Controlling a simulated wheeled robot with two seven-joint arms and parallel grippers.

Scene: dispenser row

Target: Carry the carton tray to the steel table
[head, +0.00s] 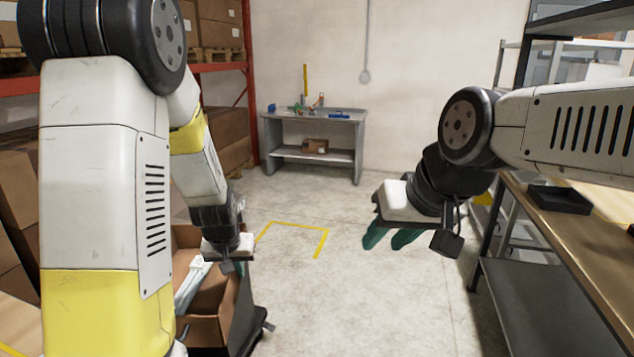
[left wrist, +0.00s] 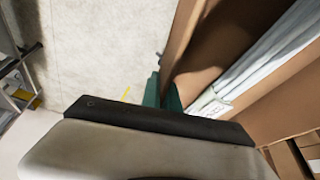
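The carton tray (head: 212,300) is an open brown cardboard box at the lower left, with long pale items inside. It also shows in the left wrist view (left wrist: 180,40), where its wall runs down between the green fingers. My left gripper (head: 226,268) is at the carton's upper edge, its fingers close together on both sides of that wall; it looks shut on it. My right gripper (head: 388,240) is open and empty above the floor, its green fingers apart. I cannot tell which is the steel table.
A dark stand (head: 245,315) is beside and below the carton. Racks with boxes (head: 222,30) line the left. A black tray (head: 560,199) sits on the right bench. Small tools and a small box (head: 315,146) are on the back table. The middle floor is clear, with yellow markings (head: 300,225).

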